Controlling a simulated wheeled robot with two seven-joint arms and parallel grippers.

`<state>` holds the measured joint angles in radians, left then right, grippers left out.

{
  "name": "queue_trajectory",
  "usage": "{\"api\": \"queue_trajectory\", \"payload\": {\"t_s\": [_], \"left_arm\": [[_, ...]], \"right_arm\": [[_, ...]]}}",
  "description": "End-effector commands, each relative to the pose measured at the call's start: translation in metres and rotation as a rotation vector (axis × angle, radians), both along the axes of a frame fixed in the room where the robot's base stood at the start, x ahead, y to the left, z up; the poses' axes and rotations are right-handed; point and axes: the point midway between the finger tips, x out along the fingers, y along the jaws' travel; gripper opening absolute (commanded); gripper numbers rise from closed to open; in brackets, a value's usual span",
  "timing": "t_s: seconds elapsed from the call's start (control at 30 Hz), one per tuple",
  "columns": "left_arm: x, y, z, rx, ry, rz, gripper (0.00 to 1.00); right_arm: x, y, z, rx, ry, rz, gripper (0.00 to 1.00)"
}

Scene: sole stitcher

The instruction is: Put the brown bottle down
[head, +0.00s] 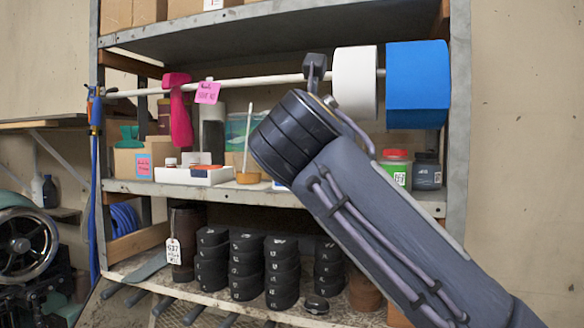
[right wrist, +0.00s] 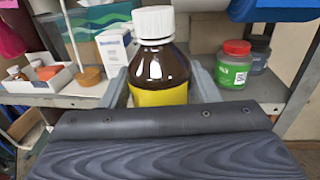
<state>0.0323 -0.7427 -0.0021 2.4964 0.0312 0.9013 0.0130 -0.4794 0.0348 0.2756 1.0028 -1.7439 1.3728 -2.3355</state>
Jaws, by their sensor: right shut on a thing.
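The brown bottle (right wrist: 158,68) has a white cap and a yellow label and stands upright in the right wrist view. My right gripper (right wrist: 160,84) is shut on it, with one grey finger on each side. The bottle's lower part is hidden behind the gripper body, so I cannot tell whether its base touches the shelf. In the head view my right arm reaches up to the middle shelf (head: 432,200) and hides the bottle and the fingers. My left gripper is not in view.
A red-lidded green jar (right wrist: 234,66) and a dark jar (head: 427,172) stand to the right. A white box (right wrist: 114,50), an amber cup (right wrist: 88,76) and a shallow tray (head: 190,175) are to the left. A rod with white (head: 355,82) and blue (head: 418,85) rolls hangs above.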

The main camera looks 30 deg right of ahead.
Motion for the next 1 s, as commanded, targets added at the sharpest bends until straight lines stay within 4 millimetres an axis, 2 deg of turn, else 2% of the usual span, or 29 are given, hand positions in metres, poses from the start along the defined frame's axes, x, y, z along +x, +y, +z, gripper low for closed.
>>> {"api": "queue_trajectory", "payload": {"t_s": [0.4,0.6,0.77,1.0], "left_arm": [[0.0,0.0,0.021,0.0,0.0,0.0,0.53],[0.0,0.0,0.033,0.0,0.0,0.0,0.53],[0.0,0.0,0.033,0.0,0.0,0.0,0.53],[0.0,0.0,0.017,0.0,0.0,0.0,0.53]], "right_arm": [[0.08,-0.079,0.002,-0.001,0.001,-0.01,0.19],[0.111,-0.107,0.002,0.0,0.0,-0.006,0.19],[0.119,-0.115,-0.001,-0.001,-0.001,-0.004,0.19],[0.119,-0.116,-0.034,-0.001,0.0,-0.004,0.19]]}}
